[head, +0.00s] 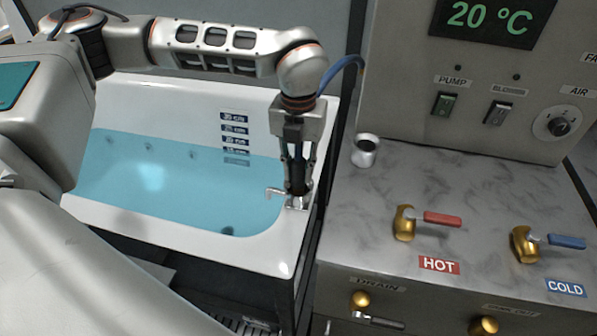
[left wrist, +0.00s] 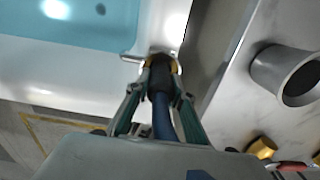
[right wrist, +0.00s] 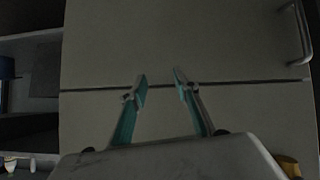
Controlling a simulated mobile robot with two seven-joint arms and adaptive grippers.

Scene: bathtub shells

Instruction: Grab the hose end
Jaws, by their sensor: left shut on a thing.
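The hose end (left wrist: 160,72) is a dark cylinder with a yellowish collar, with the blue hose (left wrist: 164,122) running back from it. My left gripper (head: 297,188) points down over the tub's right rim and is shut on the hose end, which shows dark between its fingers in the head view (head: 298,178). In the left wrist view the hose end's tip is at or close to a chrome fitting (left wrist: 131,57) on the rim; I cannot tell if they touch. My right gripper (right wrist: 160,78) is open and empty in front of grey cabinet panels, outside the head view.
The white bathtub (head: 215,243) holds blue water (head: 160,180). At right, a marbled counter (head: 345,220) carries a metal cup-like holder (head: 365,151), a red-handled HOT valve (head: 405,223) and a blue-handled COLD valve (head: 525,244). A control panel (head: 400,60) rises behind it.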

